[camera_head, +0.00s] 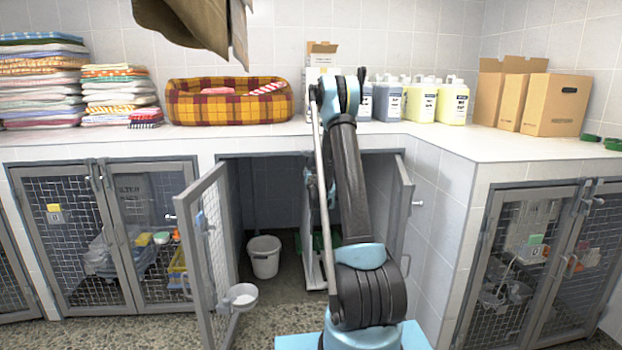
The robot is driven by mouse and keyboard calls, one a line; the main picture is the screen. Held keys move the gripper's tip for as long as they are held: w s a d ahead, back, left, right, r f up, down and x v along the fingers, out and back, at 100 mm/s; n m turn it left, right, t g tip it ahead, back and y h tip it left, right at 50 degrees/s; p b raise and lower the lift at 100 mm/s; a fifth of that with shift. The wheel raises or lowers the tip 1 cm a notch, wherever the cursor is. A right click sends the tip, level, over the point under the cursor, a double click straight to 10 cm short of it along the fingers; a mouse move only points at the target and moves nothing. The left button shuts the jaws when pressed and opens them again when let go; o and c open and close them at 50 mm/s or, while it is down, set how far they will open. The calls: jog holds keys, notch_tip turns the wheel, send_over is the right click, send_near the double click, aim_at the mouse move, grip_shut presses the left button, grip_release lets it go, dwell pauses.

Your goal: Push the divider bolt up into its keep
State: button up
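The middle kennel stands open, with its left mesh door (207,250) and right door (402,212) swung outward. A pale upright frame that looks like the divider (309,262) stands inside, partly behind my arm. I cannot make out the divider bolt or its keep; my arm covers much of that area. My arm rises in front of the opening and bends over at the top. A small dark and teal part, probably my gripper (311,186), shows left of the arm at the divider's upper part. Its fingers are too small and covered to read.
A white bucket (264,257) stands inside the opening, left of the divider. A bowl (241,296) hangs on the left door. The counter (240,134) above carries towels, a plaid pet bed (229,101), bottles and boxes. Closed kennels flank both sides.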

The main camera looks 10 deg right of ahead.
jog(key=s, duration=1.1)
dwell(0.3)
jog(key=shift+s+a, duration=0.1)
dwell(0.3)
jog(key=s+r+n+g, duration=0.15)
jog(key=s+g, duration=0.25)
jog(key=s, duration=0.8)
jog(key=s+r+g, duration=0.3)
jog(key=s+g, duration=0.1)
jog(key=s, duration=0.8)
jog(key=s+f+g, duration=0.2)
jog(key=s+f, duration=0.1)
jog(key=s, duration=0.9)
jog(key=s+f+g, duration=0.3)
jog(key=s, duration=0.9)
jog(key=s+f+n+g, duration=0.1)
jog(key=s+f+g, duration=0.1)
jog(key=s, duration=0.9)
jog(key=shift+s+f+g, duration=0.3)
jog(key=shift+s+f, duration=0.1)
